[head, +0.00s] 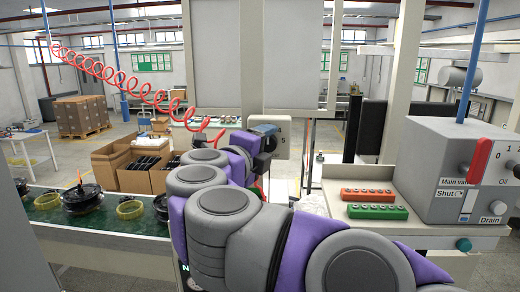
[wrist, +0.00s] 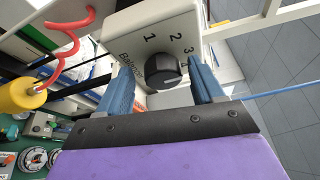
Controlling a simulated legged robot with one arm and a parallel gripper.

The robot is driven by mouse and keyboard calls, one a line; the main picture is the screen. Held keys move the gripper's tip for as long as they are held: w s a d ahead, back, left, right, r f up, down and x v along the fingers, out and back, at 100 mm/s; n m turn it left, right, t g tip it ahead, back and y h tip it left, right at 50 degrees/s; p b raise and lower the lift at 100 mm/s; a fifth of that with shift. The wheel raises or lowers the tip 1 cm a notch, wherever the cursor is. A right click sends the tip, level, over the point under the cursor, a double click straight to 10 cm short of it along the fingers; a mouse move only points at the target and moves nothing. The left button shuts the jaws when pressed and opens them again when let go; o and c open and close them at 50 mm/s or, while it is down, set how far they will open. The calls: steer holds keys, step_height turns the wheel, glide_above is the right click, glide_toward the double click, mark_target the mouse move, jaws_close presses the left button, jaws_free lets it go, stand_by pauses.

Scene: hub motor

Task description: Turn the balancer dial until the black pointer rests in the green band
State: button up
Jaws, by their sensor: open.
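The balancer box (wrist: 135,35) is pale, with the numbers 1 to 4 around its black dial (wrist: 163,70) in the wrist view. My gripper (wrist: 160,68) is open, with one blue finger to the left of the dial and one to the right. I see a gap on both sides; how deep the fingers reach along the dial is unclear. In the head view the box (head: 283,145) shows behind my gripper (head: 264,130), which hides its dial. I cannot make out a black pointer or green band in either view.
A red coiled hose (head: 125,80) hangs left of the box. A conveyor (head: 110,215) with motor parts runs at lower left, beside cardboard boxes (head: 130,165).

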steer(key=b+v, duration=0.2)
steer(key=v, duration=1.5)
steer(key=shift+a, duration=0.15)
steer(key=shift+f, duration=0.15)
